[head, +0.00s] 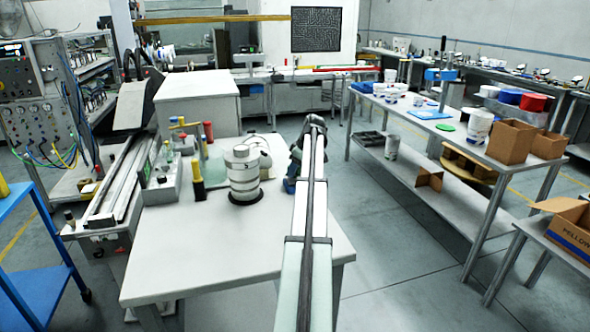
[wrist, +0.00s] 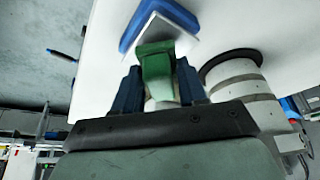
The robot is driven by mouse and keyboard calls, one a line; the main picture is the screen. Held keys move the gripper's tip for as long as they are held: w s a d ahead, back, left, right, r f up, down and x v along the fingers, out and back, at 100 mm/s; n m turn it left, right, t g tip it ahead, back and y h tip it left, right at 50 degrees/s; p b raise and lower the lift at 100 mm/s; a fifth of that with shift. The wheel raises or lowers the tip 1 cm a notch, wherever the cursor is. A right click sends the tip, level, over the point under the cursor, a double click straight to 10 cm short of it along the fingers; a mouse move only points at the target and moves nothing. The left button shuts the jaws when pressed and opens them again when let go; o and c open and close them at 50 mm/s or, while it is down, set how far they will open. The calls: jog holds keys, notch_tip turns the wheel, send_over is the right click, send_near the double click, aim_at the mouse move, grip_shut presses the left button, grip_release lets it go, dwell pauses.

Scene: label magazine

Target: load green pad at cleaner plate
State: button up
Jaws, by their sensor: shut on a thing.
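My gripper (wrist: 158,78) is shut on a green pad (wrist: 156,66), with one dark blue finger on each side of it. The pad's far end is in front of a white square plate (wrist: 183,42) joined to a blue block (wrist: 160,15), probably the cleaner plate. I cannot tell whether the pad touches the plate. In the head view my arm hides most of this area, and only a bit of blue (head: 289,187) shows at the bench's right edge.
A banded white cylinder (head: 243,178) on a dark ring stands close left of my arm, and shows in the wrist view (wrist: 240,78). Yellow-and-black tools (head: 198,180) stand farther left. The front of the white bench (head: 200,255) is clear. Open floor lies right.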

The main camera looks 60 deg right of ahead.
jog(key=shift+f, duration=1.05)
dwell(1.1)
jog(key=shift+r, duration=0.15)
dwell(0.4)
jog(key=shift+r, duration=3.4)
